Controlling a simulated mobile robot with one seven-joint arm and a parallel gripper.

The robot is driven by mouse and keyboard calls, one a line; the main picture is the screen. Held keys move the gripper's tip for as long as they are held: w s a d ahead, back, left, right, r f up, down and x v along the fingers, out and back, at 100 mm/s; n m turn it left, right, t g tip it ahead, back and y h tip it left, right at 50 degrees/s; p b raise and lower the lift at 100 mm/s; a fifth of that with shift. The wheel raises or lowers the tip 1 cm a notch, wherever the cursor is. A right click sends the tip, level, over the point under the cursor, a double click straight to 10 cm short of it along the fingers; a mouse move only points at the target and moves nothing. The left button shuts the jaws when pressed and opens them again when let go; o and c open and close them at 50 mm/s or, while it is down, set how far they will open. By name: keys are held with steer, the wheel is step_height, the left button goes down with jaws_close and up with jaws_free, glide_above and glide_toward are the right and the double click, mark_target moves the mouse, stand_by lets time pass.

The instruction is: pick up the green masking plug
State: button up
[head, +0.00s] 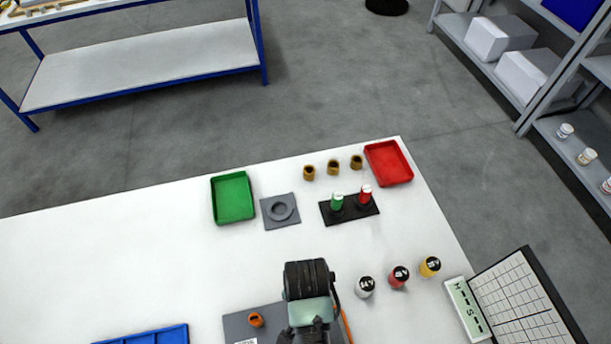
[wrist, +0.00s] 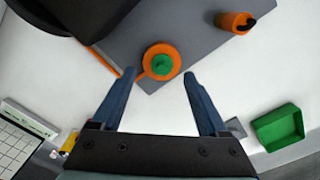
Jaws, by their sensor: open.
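In the wrist view a green plug (wrist: 161,63) sits in the middle of a round orange part (wrist: 149,52) on the grey plate (wrist: 208,45). My gripper (wrist: 159,74) is open, with one blue finger on each side of the orange part's near edge. Nothing is between the fingers that I can tell is touched. In the head view my arm hides the plug, and the grey plate (head: 238,327) shows only in part. A green-topped object (head: 337,202) stands in a black holder (head: 349,214) beside a red-topped one (head: 365,193).
A second orange part (head: 256,319) lies on the plate. A green tray (head: 232,198), a grey ring fixture (head: 281,211), a red tray (head: 389,163) and several small pots stand farther back. A blue tray (head: 150,336) is at front left. The table's left middle is clear.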

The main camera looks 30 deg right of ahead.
steer(key=shift+w+f, duration=0.15)
steer(key=shift+f, duration=1.5)
jaws_close()
